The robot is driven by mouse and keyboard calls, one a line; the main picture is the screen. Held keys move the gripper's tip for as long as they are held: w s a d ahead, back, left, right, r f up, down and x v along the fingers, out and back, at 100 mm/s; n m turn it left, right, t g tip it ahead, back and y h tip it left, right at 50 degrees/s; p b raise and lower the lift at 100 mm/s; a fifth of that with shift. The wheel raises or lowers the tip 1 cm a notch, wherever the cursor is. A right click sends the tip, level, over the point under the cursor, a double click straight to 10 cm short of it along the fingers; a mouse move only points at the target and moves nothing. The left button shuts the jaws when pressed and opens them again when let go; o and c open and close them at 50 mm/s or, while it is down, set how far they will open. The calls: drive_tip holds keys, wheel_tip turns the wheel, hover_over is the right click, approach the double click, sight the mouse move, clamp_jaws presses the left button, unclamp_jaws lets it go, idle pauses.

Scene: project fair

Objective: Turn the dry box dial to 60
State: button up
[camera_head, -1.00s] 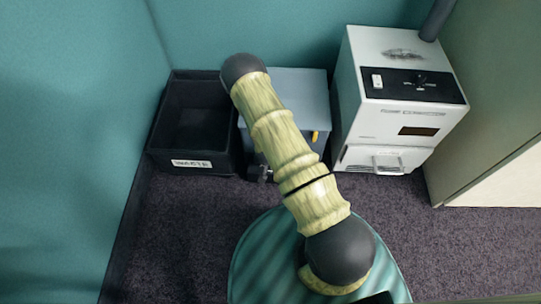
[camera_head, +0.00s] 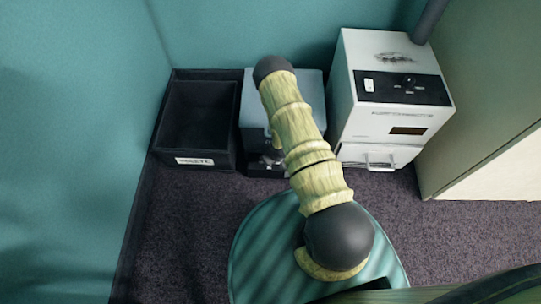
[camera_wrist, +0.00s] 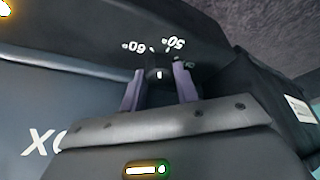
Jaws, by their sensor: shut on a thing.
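The dry box (camera_head: 311,90) is a blue-grey box in the middle of the head view, partly hidden behind my arm. In the wrist view its dark front panel carries white numbers, 60 (camera_wrist: 133,47) and 50 (camera_wrist: 174,42), seen upside down. The small dark dial (camera_wrist: 160,73) with a white mark is below these numbers in the picture. My gripper (camera_wrist: 159,78) has one finger on each side of the dial and is shut on it. The exact number the mark points to is hard to tell. In the head view the dial is hidden.
A black open bin (camera_head: 195,161) with a white label stands left of the dry box. A white machine (camera_head: 386,128) with a black control panel stands close on its right. A teal round surface (camera_head: 262,245) is in front; dark carpet (camera_head: 205,215) is clear around it.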

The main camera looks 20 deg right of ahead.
drive_tip(key=shift+a, duration=0.15)
drive_tip(key=o, duration=0.7)
drive_tip(key=shift+s+r+p, duration=0.1)
drive_tip(key=shift+r+p, duration=0.2)
drive_tip(key=shift+r, duration=0.15)
drive_tip(key=p+v, duration=0.2)
drive_tip(key=v, duration=0.2)
drive_tip(key=shift+r, duration=0.15)
drive_tip(key=s+d+p, duration=0.1)
drive_tip(key=s, duration=0.2)
drive_tip(key=s+d+p, duration=0.1)
drive_tip(key=s+d, duration=0.1)
drive_tip(key=s, duration=0.2)
drive_tip(key=s+d+p, duration=0.1)
drive_tip(key=s+p, duration=0.1)
drive_tip(key=s, duration=0.2)
drive_tip(key=shift+s+d, duration=0.15)
drive_tip(key=shift+s, duration=0.05)
